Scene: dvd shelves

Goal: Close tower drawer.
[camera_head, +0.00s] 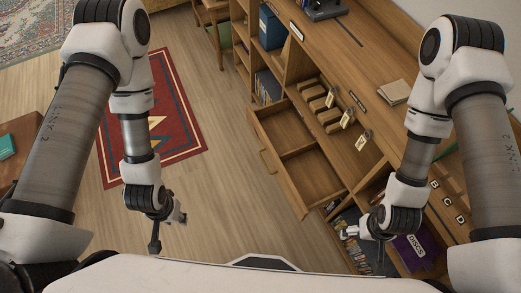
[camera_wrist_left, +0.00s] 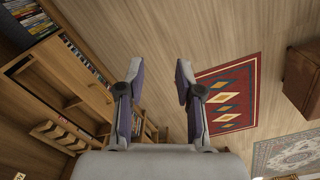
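The wooden drawer (camera_head: 284,180) stands pulled out of the wooden shelf unit in the head view. It has a bar handle on its front, and its divided inside looks empty. My left gripper (camera_head: 167,230) hangs over the open floor, left of the drawer front and apart from it. In the left wrist view the left gripper (camera_wrist_left: 159,72) is open, with nothing between its fingers. My right gripper (camera_head: 352,233) is at the lower right, near the shelves below the drawer; its fingers are too small to read.
A purple box (camera_head: 410,250) and several cases sit on the lower shelves near my right gripper. Tagged wooden blocks (camera_head: 325,105) line the unit behind the drawer. A red patterned rug (camera_head: 170,115) lies on the floor to the left. The floor before the drawer is clear.

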